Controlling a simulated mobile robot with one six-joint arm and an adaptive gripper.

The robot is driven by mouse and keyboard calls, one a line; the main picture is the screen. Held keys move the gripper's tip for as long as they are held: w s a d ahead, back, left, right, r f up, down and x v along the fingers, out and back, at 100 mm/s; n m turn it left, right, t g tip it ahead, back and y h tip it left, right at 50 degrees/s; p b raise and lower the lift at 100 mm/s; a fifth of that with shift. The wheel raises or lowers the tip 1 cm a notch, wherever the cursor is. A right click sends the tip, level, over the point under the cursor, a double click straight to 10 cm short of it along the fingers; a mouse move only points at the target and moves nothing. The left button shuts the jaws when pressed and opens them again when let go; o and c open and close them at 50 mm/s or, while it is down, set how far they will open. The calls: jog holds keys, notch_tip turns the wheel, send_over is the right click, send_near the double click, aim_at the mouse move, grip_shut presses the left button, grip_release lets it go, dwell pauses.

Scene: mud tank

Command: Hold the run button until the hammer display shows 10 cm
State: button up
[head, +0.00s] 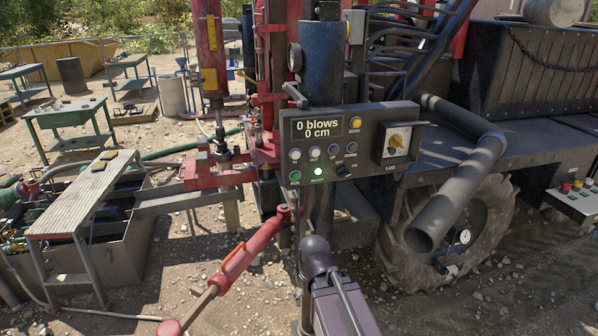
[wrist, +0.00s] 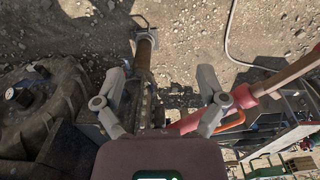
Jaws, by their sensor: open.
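The control panel (head: 348,153) hangs on the rig's dark column in the head view. Its hammer display (head: 316,129) reads 0 blows and 0 cm. Below it are several small buttons, including a green button (head: 295,176) at lower left and a brightly lit green one (head: 318,171) beside it. Their labels are too small to read, so I cannot tell which is the run button. My gripper (wrist: 161,80) is open and empty in the wrist view, its two grey fingers spread apart over the ground. The panel's face does not show in the wrist view.
A gauge box (head: 396,143) adjoins the panel's right side. A thick dark pipe (head: 455,195) hangs over the tyre (head: 400,262) at right.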

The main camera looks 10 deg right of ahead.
grip_shut()
dwell(1.4)
